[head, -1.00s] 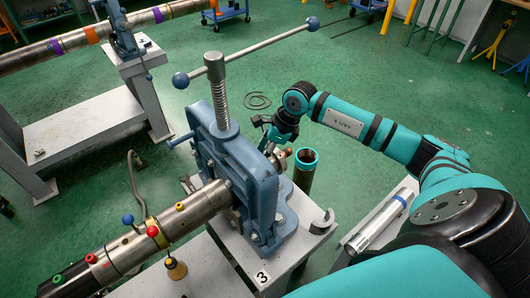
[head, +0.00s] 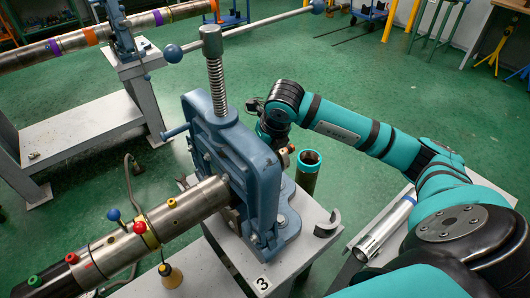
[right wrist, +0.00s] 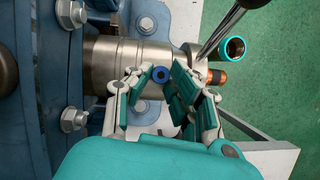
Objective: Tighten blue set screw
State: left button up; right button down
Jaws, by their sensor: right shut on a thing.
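A steel pipe (head: 195,203) is clamped in a large blue pipe vise (head: 232,150). The pipe also shows in the right wrist view (right wrist: 115,55). There, a small round blue set screw (right wrist: 159,75) with a dark centre stands on the pipe side, between the fingertips of my right gripper (right wrist: 160,78). The gripper is shut on it. In the head view my right gripper (head: 272,135) is behind the vise, at the pipe's far end, and its fingers are mostly hidden. A blue ball knob (head: 113,214) stands on the near pipe length. My left gripper is not in view.
A dark tube with a teal rim (head: 308,168) stands upright right of the vise. A metal rod (right wrist: 215,35) passes close to the gripper's right finger. A silver tube (head: 383,231) lies on a grey surface. A second bench (head: 80,130) stands far left.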

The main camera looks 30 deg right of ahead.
jog(key=shift+w+r+m+h+b, duration=0.15)
jog(key=shift+m+h+b, duration=0.45)
jog(key=shift+m, duration=0.9)
jog(key=shift+r, duration=0.15)
jog(key=c, duration=1.4)
grip_release()
jog(key=shift+o, duration=1)
jog(key=v, duration=1.1)
jog(key=shift+r+b, duration=0.3)
jog(key=shift+r, duration=0.05)
jog(key=shift+a, duration=0.1)
